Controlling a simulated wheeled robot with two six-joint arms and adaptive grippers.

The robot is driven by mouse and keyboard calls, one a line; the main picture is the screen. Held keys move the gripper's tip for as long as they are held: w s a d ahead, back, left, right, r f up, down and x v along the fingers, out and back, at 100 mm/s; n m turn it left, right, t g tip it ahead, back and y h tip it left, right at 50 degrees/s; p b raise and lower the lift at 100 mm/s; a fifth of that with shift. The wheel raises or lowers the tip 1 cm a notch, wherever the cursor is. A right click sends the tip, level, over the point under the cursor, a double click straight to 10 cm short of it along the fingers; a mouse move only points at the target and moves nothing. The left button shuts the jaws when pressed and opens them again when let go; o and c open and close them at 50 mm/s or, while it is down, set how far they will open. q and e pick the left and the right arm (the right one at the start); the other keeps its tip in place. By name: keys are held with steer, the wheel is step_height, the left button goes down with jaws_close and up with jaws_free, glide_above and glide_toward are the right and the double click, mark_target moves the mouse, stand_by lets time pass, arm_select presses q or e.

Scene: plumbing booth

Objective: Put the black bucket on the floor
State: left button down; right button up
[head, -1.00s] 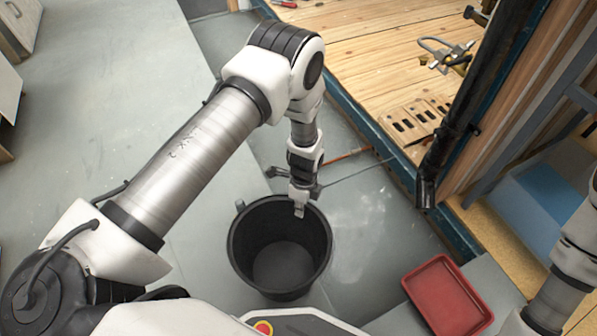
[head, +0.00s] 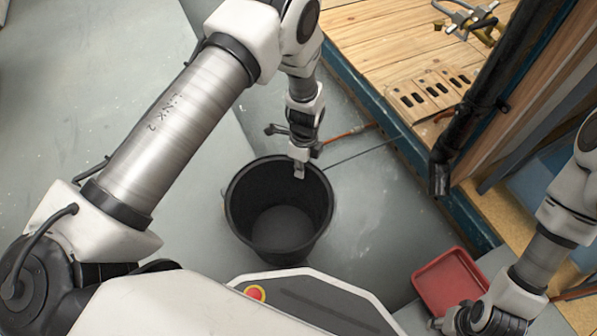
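The black bucket (head: 238,222) is upright and open at the top, in the lower middle of the head view. Its inside looks empty. My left gripper (head: 299,172) comes down at the bucket's far rim, and its fingertips look closed over the rim. I cannot tell whether the bucket's base touches the grey floor (head: 370,215) or hangs just above it. My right gripper (head: 467,322) is at the bottom right edge, beside the red tray; its fingers are too unclear to judge.
A red tray (head: 452,283) lies right of the bucket. A wooden platform (head: 385,55) with a blue edge and a dark pipe (head: 480,115) stand at the upper right. A thin hose (head: 348,133) lies behind the bucket. Floor to the left is clear.

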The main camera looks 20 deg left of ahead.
arm_select(q)
steer(key=shift+r, duration=0.2)
steer(key=shift+f, duration=0.15)
steer(key=c, duration=1.3)
jaws_free()
steer(key=r+p, duration=0.2)
steer(key=r, duration=0.2)
steer(key=w+r+p, duration=0.1)
steer(key=r+p, duration=0.1)
steer(key=r, duration=0.2)
steer(key=r+p, duration=0.3)
steer(key=r, duration=0.1)
steer(key=shift+w+r, duration=0.1)
steer(key=shift+w, duration=0.1)
steer(key=shift+d, duration=0.1)
